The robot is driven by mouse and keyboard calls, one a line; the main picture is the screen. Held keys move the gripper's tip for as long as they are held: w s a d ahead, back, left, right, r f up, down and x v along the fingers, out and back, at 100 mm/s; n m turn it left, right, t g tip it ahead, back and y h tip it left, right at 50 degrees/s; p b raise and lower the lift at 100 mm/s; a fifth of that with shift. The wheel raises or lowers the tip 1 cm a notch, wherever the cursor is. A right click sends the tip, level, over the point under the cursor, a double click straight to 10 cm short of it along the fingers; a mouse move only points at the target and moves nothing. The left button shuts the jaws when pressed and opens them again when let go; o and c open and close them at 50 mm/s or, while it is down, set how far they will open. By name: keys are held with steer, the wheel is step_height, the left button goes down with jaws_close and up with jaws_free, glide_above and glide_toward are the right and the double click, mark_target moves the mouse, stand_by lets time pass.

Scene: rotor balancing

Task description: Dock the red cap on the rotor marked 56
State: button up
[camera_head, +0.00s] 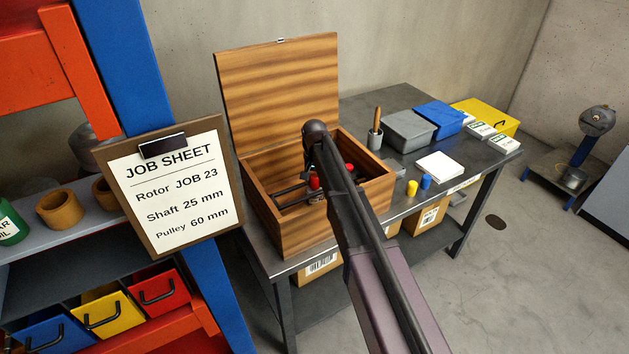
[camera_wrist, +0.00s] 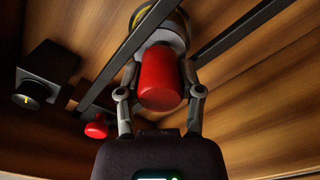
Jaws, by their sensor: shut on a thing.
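In the wrist view my gripper (camera_wrist: 160,78) is shut on a red cap (camera_wrist: 162,85), one finger on each side of it. Directly beyond the cap is a grey round part with a dark, yellow-marked piece (camera_wrist: 165,18) behind it, between two dark rails. I cannot tell whether the cap touches it, and no number 56 is readable. A second red piece (camera_wrist: 97,129) is at lower left. In the head view my arm reaches into the open wooden box (camera_head: 290,238), where a red piece (camera_head: 315,183) shows left of the arm.
Dark rails (camera_wrist: 125,55) run through the box, with a black block and knob (camera_wrist: 47,72) at left. The raised lid (camera_head: 277,90) stands behind. Yellow (camera_head: 412,188) and blue (camera_head: 426,181) pieces stand on the bench beside the box. A job sheet (camera_head: 172,185) hangs in front at left.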

mark_target(315, 175)
steer(key=shift+r+p, duration=0.35)
steer(key=shift+r, duration=0.1)
steer(key=shift+f+b, duration=0.85)
stand_by(1.2)
steer(key=o, duration=0.5)
steer(key=shift+r, duration=0.15)
steer(key=shift+r+p, duration=5.4)
steer(key=shift+p, duration=0.15)
steer(key=s+d+f+n+b, duration=0.2)
steer(key=s+d, duration=2.1)
steer(key=s, duration=0.3)
steer(key=shift+f, duration=0.25)
